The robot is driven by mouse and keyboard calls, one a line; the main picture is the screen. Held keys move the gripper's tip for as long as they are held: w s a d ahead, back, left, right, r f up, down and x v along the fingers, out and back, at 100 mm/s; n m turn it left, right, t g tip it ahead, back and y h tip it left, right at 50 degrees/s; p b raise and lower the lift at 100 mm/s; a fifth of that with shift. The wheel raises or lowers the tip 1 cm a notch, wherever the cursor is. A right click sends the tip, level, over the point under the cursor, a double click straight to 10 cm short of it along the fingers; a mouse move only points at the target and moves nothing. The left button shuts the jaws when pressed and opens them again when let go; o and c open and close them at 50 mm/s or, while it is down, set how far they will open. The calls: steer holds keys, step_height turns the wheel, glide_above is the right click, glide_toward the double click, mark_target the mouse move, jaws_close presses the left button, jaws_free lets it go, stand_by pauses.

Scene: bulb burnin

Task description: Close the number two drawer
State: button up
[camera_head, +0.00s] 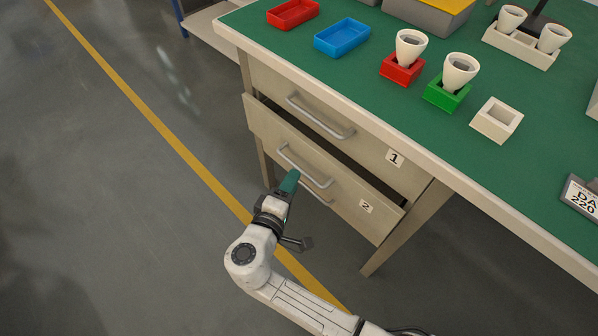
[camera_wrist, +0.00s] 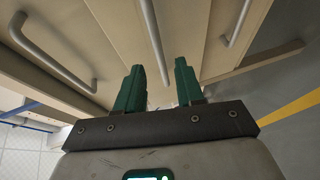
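The number two drawer (camera_head: 345,205), with a "2" label, stands partly out from the desk; a dark gap shows above its front. A grey bar handle (camera_head: 308,168) is on its front. My gripper (camera_head: 291,178) is at the left part of this front, by the handle. In the wrist view, my gripper (camera_wrist: 159,75) has its two green fingers apart, and a pale bar (camera_wrist: 154,40) runs down toward the gap between them. I cannot tell whether the fingers touch the bar or the front.
The number one drawer (camera_head: 375,150) above looks shut. A second lower bar (camera_head: 320,199) shows below the handle. On the green desk top (camera_head: 340,75) stand a red tray (camera_head: 293,13), a blue tray (camera_head: 342,38) and bulbs in sockets. The floor at left is clear.

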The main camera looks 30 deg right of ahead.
steer(key=x, duration=0.4)
steer(key=shift+w+d+f+b, duration=0.1)
steer(key=shift+w+d+b, duration=0.1)
steer(key=shift+b, duration=0.1)
steer(key=shift+a, duration=0.1)
jaws_close()
stand_by(0.4)
